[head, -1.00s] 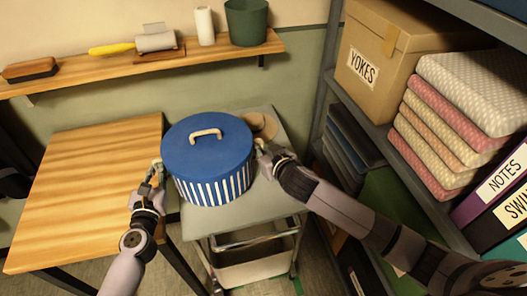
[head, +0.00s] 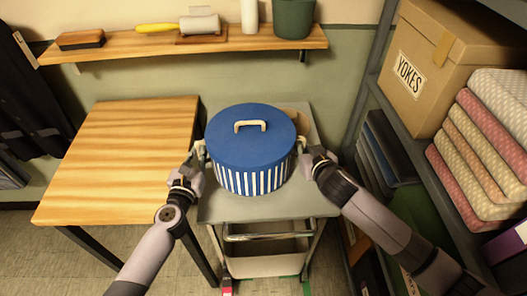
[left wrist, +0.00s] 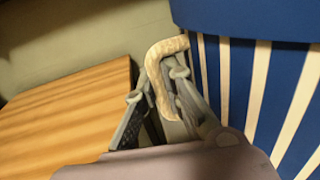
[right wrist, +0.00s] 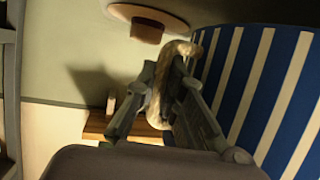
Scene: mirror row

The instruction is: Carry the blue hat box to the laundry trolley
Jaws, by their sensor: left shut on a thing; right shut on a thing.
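The blue hat box (head: 250,138), with a blue lid, a pale lid handle and white-striped sides, is upright over the grey top of the laundry trolley (head: 225,208). I cannot tell whether its base touches the top. My left gripper (head: 198,153) is shut on the pale loop handle (left wrist: 157,75) at the box's left side. My right gripper (head: 305,157) is shut on the matching loop handle (right wrist: 160,85) at its right side. The trolley has a metal rail and a pale lower bin. The box hides much of its top.
A tan round thing (head: 298,114) sits behind the box at its right. A wooden table (head: 125,150) stands close on the left. Shelving with a YOKES carton (head: 425,65) and folded cloths (head: 475,150) rises on the right. A wall shelf (head: 180,44) runs behind.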

